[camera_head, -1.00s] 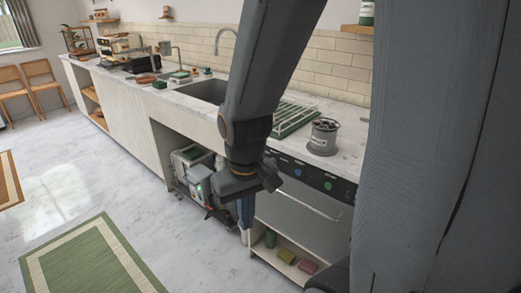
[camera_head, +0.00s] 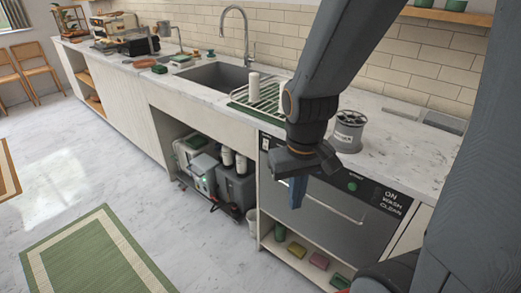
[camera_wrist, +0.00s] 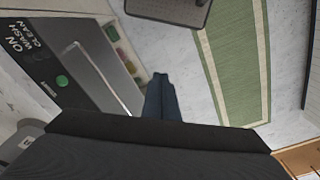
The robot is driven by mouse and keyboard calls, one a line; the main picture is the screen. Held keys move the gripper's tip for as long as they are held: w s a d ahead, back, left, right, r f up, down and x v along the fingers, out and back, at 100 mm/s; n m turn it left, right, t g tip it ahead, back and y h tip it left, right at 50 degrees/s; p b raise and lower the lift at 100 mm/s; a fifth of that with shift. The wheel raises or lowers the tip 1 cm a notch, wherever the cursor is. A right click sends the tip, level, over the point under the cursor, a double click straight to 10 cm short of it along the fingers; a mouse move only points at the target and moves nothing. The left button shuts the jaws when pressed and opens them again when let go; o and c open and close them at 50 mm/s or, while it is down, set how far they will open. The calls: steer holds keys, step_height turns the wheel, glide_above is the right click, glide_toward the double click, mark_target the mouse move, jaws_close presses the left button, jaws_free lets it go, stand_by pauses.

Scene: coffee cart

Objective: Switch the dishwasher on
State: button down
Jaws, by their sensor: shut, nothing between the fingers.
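The dishwasher (camera_head: 335,215) is built in under the counter, with a grey door, a bar handle (camera_head: 338,207) and a black front panel. On the panel is a green round button (camera_head: 352,186), which also shows in the wrist view (camera_wrist: 62,81). Beside it a display (camera_head: 393,202) reads "ON WASH CLEAN"; it is also in the wrist view (camera_wrist: 20,42). My gripper (camera_head: 296,194) is shut and empty, pointing down in front of the dishwasher and left of the green button. Its fingers (camera_wrist: 160,96) stand apart from the button in the wrist view. My arm hides part of the panel.
A grey canister (camera_head: 348,132) stands on the counter above the dishwasher, near a green drying rack (camera_head: 262,108) and the sink (camera_head: 212,75). An open shelf (camera_head: 292,262) below holds several sponges. Machines (camera_head: 205,170) stand under the sink. The floor left of them is clear around a green rug (camera_head: 95,258).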

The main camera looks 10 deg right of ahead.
steer(key=w+f+n+h+b, duration=0.4)
steer(key=w+f+n+h, duration=0.25)
steer(key=w+n, duration=0.6)
steer(key=w+a+n+t+h+b, duration=0.2)
steer(key=w+a+n+t+h, duration=0.2)
steer(key=w+a+n+t, duration=0.3)
steer(key=w+a+n, duration=0.4)
steer(key=w+n, duration=0.1)
steer(key=w, duration=0.3)
steer(key=p, duration=0.2)
glide_toward(265, 149)
steer(key=x, duration=0.5)
steer(key=shift+w+d+f, duration=0.2)
steer(key=shift+w+d, duration=0.05)
steer(key=shift+d, duration=0.15)
